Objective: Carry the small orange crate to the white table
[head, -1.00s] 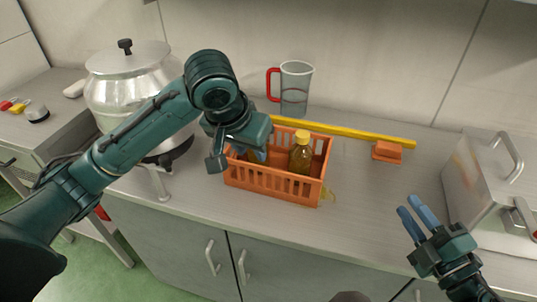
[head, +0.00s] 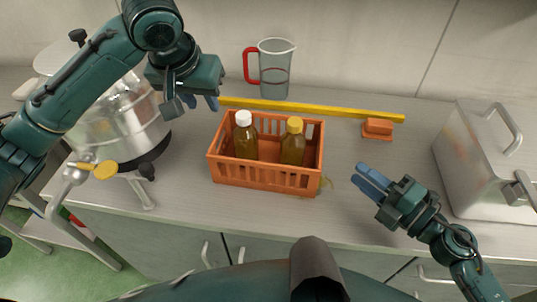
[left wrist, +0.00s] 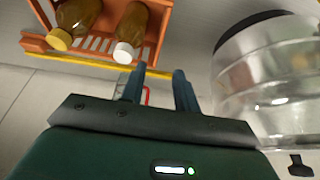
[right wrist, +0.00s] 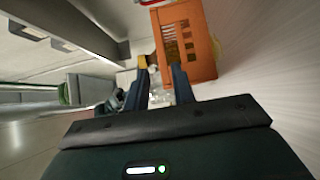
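The small orange crate (head: 262,180) stands upright on the grey counter with two bottles in it. One bottle has a white cap (head: 243,118), the other a yellow cap (head: 294,125). The crate also shows in the left wrist view (left wrist: 155,25) and the right wrist view (right wrist: 203,45). My left gripper (head: 201,103) is open and empty, above and behind the crate's left end; its fingers (left wrist: 158,85) show apart. My right gripper (head: 371,181) is open and empty, to the right of the crate. No white table can be made out.
A yellow bar (head: 320,110) lies behind the crate, with a jug (head: 275,70) behind it. An orange block (head: 378,128) lies to the right. A steel pot with a tap (head: 120,125) stands left, a lidded metal box (head: 480,165) right. The counter's front edge is close.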

